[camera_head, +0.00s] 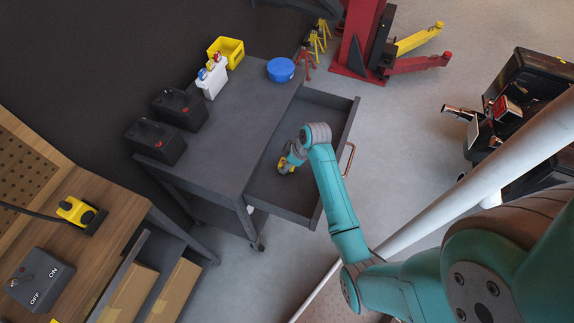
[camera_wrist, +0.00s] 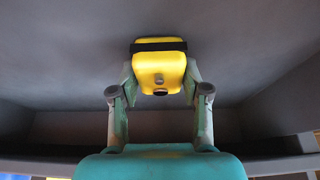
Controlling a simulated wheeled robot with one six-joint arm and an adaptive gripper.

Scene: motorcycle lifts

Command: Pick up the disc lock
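The disc lock (camera_wrist: 159,72) is a yellow block with a black band across its far end. It is in the open drawer (camera_head: 352,112) of the dark grey cart.
Two black batteries (camera_head: 179,108), a white bottle pack (camera_head: 212,77), a yellow bin (camera_head: 227,51) and a blue round container (camera_head: 281,69) stand on the cart top (camera_head: 235,125). The drawer walls surround my gripper closely. A red lift (camera_head: 358,40) stands behind.

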